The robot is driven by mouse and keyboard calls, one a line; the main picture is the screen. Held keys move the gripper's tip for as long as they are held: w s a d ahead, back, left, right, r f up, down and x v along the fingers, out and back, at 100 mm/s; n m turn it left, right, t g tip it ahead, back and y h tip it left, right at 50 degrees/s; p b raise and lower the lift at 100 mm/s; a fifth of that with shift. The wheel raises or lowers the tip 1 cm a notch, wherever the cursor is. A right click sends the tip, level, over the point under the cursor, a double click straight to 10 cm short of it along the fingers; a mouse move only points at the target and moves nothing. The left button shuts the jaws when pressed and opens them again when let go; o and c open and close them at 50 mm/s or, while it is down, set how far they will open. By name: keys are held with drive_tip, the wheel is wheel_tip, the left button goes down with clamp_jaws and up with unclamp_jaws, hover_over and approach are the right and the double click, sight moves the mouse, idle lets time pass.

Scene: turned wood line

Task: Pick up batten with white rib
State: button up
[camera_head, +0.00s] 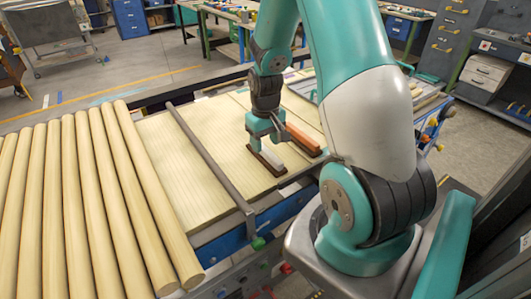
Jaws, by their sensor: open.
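The batten with white rib (272,161) lies on the pale wooden boards in the middle of the view. It has a dark brown base and a white strip along its top. My gripper (266,144) points down at the far end of this batten and hides part of it. Its jaws are open. I cannot tell whether the fingers touch the batten. A second batten with an orange rib (302,137) on a dark base lies just to the right, close to my gripper.
A grey metal bar (208,156) crosses the boards (180,160) left of the battens. Several long round poles (85,200) lie side by side on the left. My own arm fills the right of the view and hides part of the line. The boards between bar and battens are clear.

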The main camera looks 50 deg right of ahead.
sight(267, 150)
drive_tip(key=shift+d+f+p, duration=0.15)
drive_tip(key=shift+f+p, duration=0.4)
drive_tip(key=shift+f, duration=1.35)
drive_tip(key=shift+c, duration=0.2)
clamp_jaws()
drive_tip(key=shift+r, duration=0.15)
